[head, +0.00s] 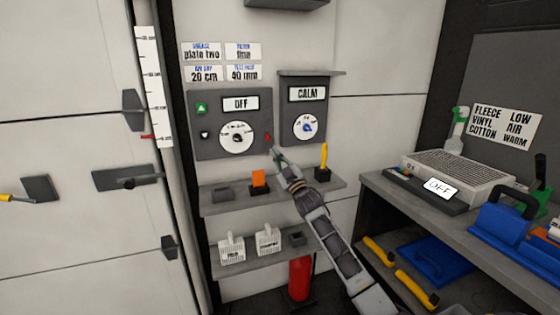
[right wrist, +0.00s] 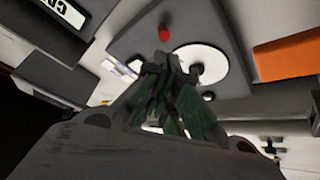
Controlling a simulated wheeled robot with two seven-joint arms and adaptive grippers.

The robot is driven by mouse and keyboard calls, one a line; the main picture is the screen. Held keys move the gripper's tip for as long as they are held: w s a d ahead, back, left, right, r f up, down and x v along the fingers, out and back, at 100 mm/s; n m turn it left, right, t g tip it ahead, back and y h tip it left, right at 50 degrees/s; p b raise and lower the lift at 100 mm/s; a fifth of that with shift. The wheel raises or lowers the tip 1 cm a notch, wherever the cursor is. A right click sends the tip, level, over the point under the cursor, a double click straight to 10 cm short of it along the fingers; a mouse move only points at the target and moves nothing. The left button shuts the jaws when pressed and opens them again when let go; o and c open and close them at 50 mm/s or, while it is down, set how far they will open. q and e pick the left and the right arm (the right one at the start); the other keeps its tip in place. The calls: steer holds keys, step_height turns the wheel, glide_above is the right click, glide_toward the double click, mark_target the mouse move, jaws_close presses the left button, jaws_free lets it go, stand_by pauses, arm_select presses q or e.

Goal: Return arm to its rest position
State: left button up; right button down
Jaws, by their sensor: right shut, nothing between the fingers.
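My right arm (head: 335,245) reaches up from the lower right in the head view. Its gripper (head: 274,153) is shut and empty, in front of the lower right edge of the grey panel (head: 203,125) whose display reads OFF. In the right wrist view the closed green-grey fingers (right wrist: 170,85) point toward a red button (right wrist: 165,33) and a white dial (right wrist: 185,55). The red button also shows in the head view (head: 268,138), just above the fingertips. I cannot tell whether they touch the panel. My left gripper is not in view.
A second panel (head: 318,120) reads CALM. White containers (head: 268,240) stand on a lower shelf. A workbench (head: 400,205) with a vented box (head: 460,172) is at right.

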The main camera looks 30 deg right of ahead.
steer(key=shift+s+f, duration=0.15)
steer(key=shift+f, duration=0.05)
stand_by(0.6)
